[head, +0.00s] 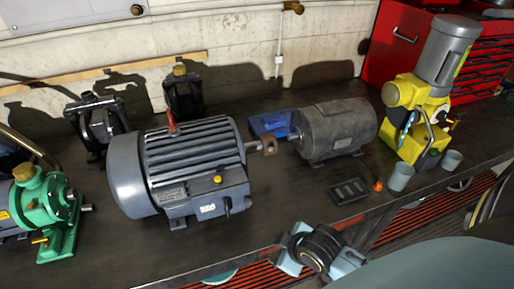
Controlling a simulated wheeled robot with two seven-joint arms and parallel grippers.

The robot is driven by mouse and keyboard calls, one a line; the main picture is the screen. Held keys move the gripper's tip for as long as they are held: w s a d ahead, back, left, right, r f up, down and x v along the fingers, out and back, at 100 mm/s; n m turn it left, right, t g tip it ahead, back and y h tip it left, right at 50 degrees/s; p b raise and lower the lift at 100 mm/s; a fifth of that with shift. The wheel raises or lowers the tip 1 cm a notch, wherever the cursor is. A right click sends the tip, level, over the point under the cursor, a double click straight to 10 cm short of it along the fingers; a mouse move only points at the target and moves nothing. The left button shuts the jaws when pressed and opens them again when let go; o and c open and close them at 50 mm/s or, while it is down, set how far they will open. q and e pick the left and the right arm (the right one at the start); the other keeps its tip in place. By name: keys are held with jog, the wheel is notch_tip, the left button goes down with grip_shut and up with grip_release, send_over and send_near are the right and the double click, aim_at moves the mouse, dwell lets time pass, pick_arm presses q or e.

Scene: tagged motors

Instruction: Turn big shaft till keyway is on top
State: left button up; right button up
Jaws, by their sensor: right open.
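The big grey-blue finned motor (190,160) sits on the bench left of the middle. Its shaft (252,147) sticks out to the right, and a small brown tag (270,146) is by the shaft's end. The keyway is too small to make out. A smaller dark grey motor (335,125) stands to the right, its thin shaft (293,138) pointing left toward the tag. My right gripper (316,252) is open at the bench's front edge, below and right of the big shaft and well apart from it. My left gripper is out of view.
A green pump (45,205) stands at the far left. A yellow-and-grey machine (425,95) and grey cups (400,177) are at the right. A dark tray (349,190) and an orange-red knob (377,186) lie before the small motor. A blue item (270,123) is behind the shafts.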

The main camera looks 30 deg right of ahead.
jog(key=w+d+r+n+t, duration=0.45)
jog(key=w+d+n, duration=0.2)
jog(key=w, duration=0.25)
jog(key=n+t+y+p, duration=0.1)
jog(key=n+t+y, duration=0.1)
jog(key=n+t, duration=0.3)
send_near(255, 148)
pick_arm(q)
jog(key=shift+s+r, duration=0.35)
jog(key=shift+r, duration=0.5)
pick_arm(e)
jog(key=shift+n+g, duration=0.45)
jog(key=x, duration=0.9)
jog(key=shift+r, duration=0.3)
jog(key=c, duration=1)
jog(key=shift+r, duration=0.1)
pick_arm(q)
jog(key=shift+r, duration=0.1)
